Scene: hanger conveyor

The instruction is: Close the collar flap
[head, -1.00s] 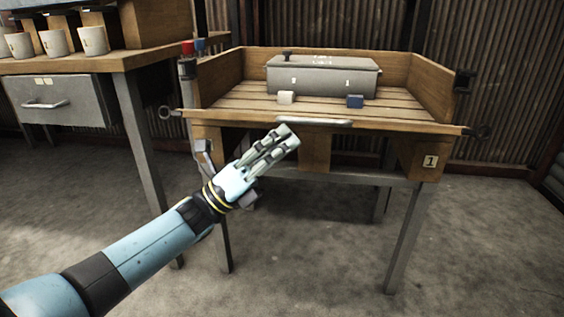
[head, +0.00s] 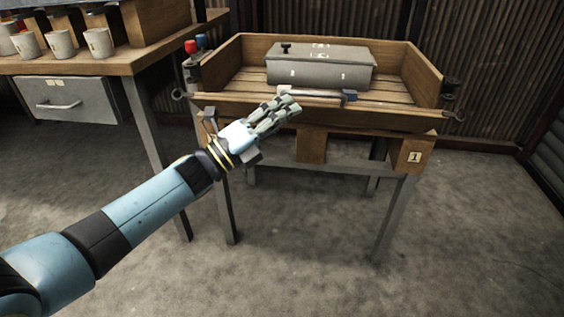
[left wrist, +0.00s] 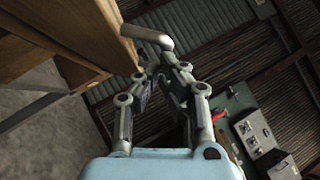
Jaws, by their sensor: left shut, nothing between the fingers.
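The collar (head: 423,72) is a wooden frame of boards on a pallet on a metal stand. Its front flap (head: 380,113) is a long board that stands raised along the front side, with a grey bar handle (head: 318,95) near its top edge. I cannot tell whether it is fully upright. My left gripper (head: 292,103) is shut and empty, with its fingertips at the front of the flap beside the handle. In the left wrist view the handle (left wrist: 147,37) is just past the fingertips (left wrist: 155,62); contact is unclear. My right gripper is not in view.
A grey case (head: 320,68) lies inside the collar, and a small blue block (head: 350,96) shows partly behind the flap. A workbench with cups (head: 60,42) is at the left. The floor in front is free.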

